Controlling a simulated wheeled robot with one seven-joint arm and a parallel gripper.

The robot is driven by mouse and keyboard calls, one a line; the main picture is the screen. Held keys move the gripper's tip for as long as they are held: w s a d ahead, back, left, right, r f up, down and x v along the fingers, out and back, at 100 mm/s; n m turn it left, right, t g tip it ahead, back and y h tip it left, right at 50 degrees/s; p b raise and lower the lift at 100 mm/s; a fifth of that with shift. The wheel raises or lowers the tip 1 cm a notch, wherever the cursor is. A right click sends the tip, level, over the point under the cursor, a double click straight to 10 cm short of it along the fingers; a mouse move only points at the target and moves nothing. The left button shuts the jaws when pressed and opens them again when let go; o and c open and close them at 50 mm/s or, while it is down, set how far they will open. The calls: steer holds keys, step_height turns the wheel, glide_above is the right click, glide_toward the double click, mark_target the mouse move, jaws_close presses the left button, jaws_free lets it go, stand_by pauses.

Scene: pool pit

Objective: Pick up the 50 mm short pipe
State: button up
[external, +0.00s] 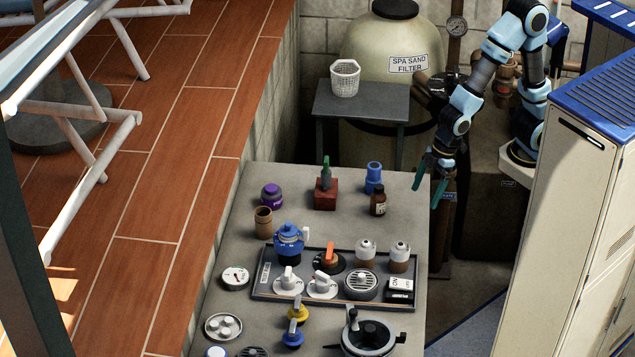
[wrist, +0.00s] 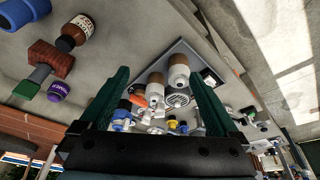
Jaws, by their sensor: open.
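A tan, open-topped tube (external: 264,222) stands upright at the left of the bench, behind the blue-topped unit. A blue, collared tubular piece (external: 374,178) stands upright near the bench's back right. I cannot tell for certain which is the 50 mm short pipe. The blue piece also shows, cut off, at the wrist view's upper left (wrist: 22,12). My gripper (external: 430,183) is open and empty, with green fingers, off the bench's back right corner. It is apart from both pieces, nearer the blue one. In the wrist view its fingers (wrist: 157,78) are spread wide.
A brown bottle (external: 378,202) stands beside the blue piece. A red block with a green item (external: 326,194) and a purple jar (external: 271,196) stand left. A dark tray (external: 262,277) holds several fittings. A grey side table (external: 345,101) bears a white basket (external: 345,78). A tall cabinet stands right.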

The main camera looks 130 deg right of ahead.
steer(key=w+d+f+t+h+b, duration=0.1)
steer(key=w+d+f+t+b, duration=0.1)
steer(key=w+d, duration=0.5)
steer(key=w+d+f+m+t+h+b, duration=0.1)
steer(key=w+d+f+t+b, duration=0.1)
steer(key=w+d+f+b, duration=0.3)
steer(key=w+d+f+m+t+h+b, duration=0.1)
steer(key=w+d+f+t+b, duration=0.2)
steer(key=w+d, duration=0.6)
steer(key=shift+d+f+b, duration=0.2)
steer(key=shift+f+b, duration=0.1)
steer(key=shift+b, duration=0.6)
steer(key=t+h+b, duration=0.1)
steer(key=t+b, duration=0.1)
glide_toward(264, 222)
steer(key=shift+s+d+f+m, duration=0.4)
steer(key=shift+s+d+f, duration=0.65)
steer(key=shift+d, duration=0.05)
steer(key=p+x, duration=0.1)
steer(key=x, duration=0.3)
steer(key=shift+w+d+r, duration=0.1)
steer(key=shift+w+d, duration=0.1)
steer(key=shift+d, duration=0.05)
steer(key=shift+a+f+p+x, duration=0.15)
steer(key=shift+p+x, duration=0.5)
steer(key=shift+x, duration=0.95)
steer(key=shift+a+f+p+x, duration=0.15)
steer(key=shift+p+x, duration=0.5)
steer(key=shift+x, duration=0.95)
steer(key=shift+r, duration=0.1)
